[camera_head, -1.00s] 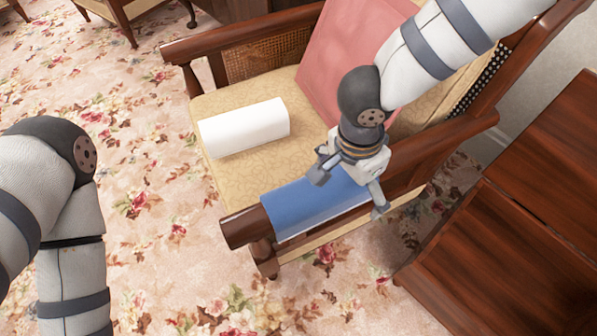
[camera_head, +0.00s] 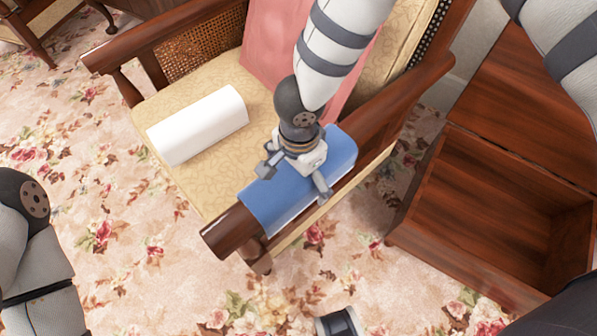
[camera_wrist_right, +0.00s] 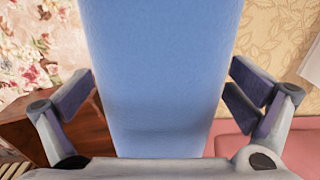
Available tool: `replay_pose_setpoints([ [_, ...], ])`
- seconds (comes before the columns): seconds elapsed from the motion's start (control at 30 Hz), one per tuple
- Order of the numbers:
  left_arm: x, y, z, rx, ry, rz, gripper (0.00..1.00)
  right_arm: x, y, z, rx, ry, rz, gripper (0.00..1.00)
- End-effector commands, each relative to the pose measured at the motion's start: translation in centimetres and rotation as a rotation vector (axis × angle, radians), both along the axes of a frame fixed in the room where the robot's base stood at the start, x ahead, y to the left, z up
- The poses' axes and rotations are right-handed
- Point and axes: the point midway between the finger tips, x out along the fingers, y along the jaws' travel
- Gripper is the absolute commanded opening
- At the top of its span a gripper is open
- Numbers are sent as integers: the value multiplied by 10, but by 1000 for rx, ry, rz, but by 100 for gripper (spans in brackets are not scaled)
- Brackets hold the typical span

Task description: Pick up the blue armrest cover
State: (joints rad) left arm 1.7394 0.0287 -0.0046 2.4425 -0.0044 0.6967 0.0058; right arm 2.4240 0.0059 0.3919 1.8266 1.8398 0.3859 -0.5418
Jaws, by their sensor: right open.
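The blue armrest cover (camera_head: 264,206) lies draped over the wooden armrest (camera_head: 228,232) on the near side of the chair. My right gripper (camera_head: 293,181) is above the cover, with its open fingers on either side of it. In the right wrist view, the blue cover (camera_wrist_right: 160,65) fills the middle between the two spread fingers of my right gripper (camera_wrist_right: 160,97), with gaps visible on both sides. Whether the fingers touch the cover's far edge cannot be told in the head view.
A white rolled cover (camera_head: 198,124) lies on the yellow chair seat (camera_head: 212,178). A pink cushion (camera_head: 268,48) leans behind my right arm. A wooden chest (camera_head: 415,225) with a visible interior stands at right. Floral carpet (camera_head: 150,240) is clear at left and front.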

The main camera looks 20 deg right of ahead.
Motion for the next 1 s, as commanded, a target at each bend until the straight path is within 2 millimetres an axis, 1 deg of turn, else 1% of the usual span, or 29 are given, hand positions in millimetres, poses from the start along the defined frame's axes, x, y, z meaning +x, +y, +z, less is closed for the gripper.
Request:
replay_pose_setpoints([
  [0.03, 0, 0, -1, 0, 1, 0, 100, 0, 0, -2, 0, 0, -1, 100],
  [0.2, 0, 0, 0, 0, 0, 0, 100, 0, 0, -1, 0, -1, -1, 100],
  [0.27, 0, 0, 0, 0, 0, 0, 100, 0, 0, -1, 0, -1, -1, 86],
  [0.3, 0, 0, 0, 0, 0, 0, 100, 0, 0, -1, 0, -1, -1, 77],
  [0.37, 0, 0, 0, 0, 0, 0, 100, 0, 0, -1, 0, -1, -1, 64],
  [0.4, 0, 0, 0, 0, 0, 0, 100, 0, 0, -1, 0, -1, -1, 55],
  [0.43, 0, 0, 0, 0, 0, 0, 100, 0, 0, -1, 0, -1, -1, 48],
  [0.77, 1, 0, 1, 0, -1, 0, 100, 0, 0, 1, 1, -2, -1, 47],
  [0.87, 2, 0, 3, 0, -6, 0, 100, 1, 0, 11, 2, -2, -2, 47],
  [0.97, 4, 0, 7, 0, -14, 0, 100, 2, 0, 31, 4, -6, -3, 47],
  [1.0, 6, 0, 10, 0, -18, 0, 100, 2, 0, 41, 3, -5, -4, 47],
])
